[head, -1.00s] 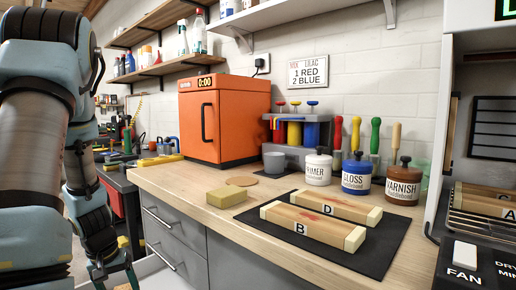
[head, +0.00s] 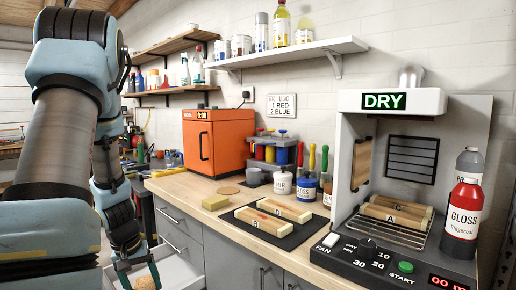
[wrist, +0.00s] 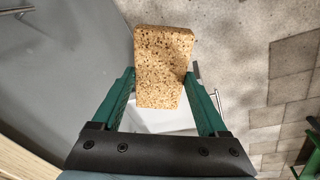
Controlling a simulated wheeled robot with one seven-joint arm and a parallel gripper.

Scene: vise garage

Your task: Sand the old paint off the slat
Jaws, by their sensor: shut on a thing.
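My gripper (wrist: 160,82) is shut on a speckled tan cork-like block (wrist: 163,60) in the wrist view. In the head view the gripper (head: 136,268) hangs low at the left, in front of the bench, with the block's top (head: 146,283) just showing. Slat B (head: 258,229) and slat D (head: 285,211) lie side by side on a black mat (head: 291,239), wooden with pale ends. Reddish marks show on their upper faces. Slat A (head: 394,218) lies on a wire rack in the drying box at the right.
A white drawer (head: 178,272) stands open below the bench, beside my gripper. Jars, brushes and an orange cabinet (head: 215,138) stand behind. A red gloss bottle (head: 462,215) stands at the right.

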